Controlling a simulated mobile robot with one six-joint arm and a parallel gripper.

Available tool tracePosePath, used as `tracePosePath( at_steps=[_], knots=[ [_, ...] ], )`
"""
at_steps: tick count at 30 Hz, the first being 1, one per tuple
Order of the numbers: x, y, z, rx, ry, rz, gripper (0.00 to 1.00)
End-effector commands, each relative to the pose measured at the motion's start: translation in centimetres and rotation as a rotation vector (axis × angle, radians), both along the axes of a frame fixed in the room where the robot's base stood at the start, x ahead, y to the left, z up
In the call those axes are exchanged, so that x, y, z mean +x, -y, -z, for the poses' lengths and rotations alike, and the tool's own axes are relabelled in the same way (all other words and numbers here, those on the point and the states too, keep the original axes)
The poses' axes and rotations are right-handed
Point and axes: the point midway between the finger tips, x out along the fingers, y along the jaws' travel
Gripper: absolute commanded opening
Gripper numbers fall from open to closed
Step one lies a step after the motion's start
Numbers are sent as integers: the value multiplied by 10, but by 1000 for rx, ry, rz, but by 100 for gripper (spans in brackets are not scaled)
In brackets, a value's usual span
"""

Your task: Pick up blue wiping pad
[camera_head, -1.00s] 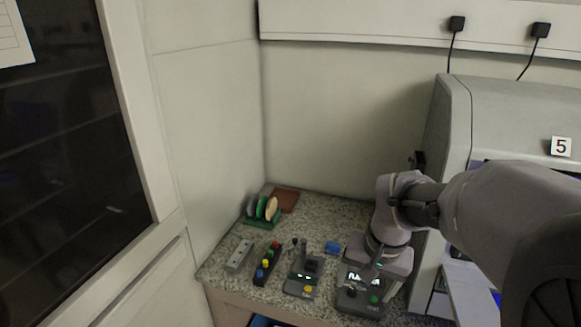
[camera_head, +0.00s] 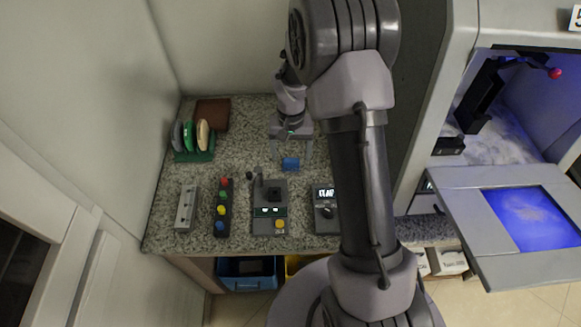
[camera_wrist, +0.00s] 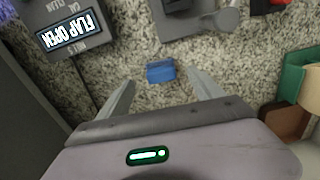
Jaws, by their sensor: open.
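My gripper (camera_head: 292,158) is open and empty, reaching down over the counter from behind the pad. In the wrist view its two fingers (camera_wrist: 163,88) are spread wide, one on each side, and do not touch the pad.
A green rack (camera_head: 194,156) with upright discs and a brown block (camera_head: 212,114) stand left. An open machine flap (camera_head: 455,200) is right.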

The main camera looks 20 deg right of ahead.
Motion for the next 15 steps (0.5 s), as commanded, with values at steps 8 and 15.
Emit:
tracePosePath(
  at_steps=[8,15],
  knots=[
    [3,2,46,1,-2,0,76],
    [4,2,52,0,1,0,76]
  ],
)
